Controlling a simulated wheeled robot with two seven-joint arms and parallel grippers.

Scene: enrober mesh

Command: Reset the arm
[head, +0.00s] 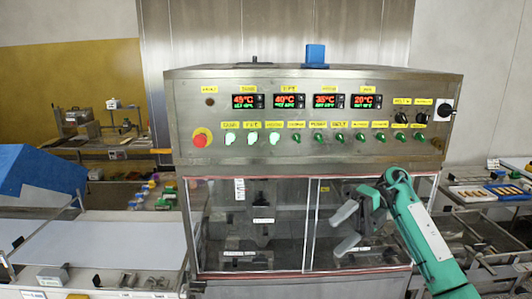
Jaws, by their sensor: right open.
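My right arm comes in from the lower right, and its gripper (347,228) is in front of the right clear door of the enrober. Its two grey fingers are spread apart, pointing left, with nothing between them. I cannot tell whether it touches the door. My left gripper is not in view.
A white belt surface (110,243) extends on the left beside a blue cover (38,180). A side table (487,194) with trays stands at the right. Small bottles and boxes (150,190) lie behind the belt. Open space shows in front of the enrober's doors.

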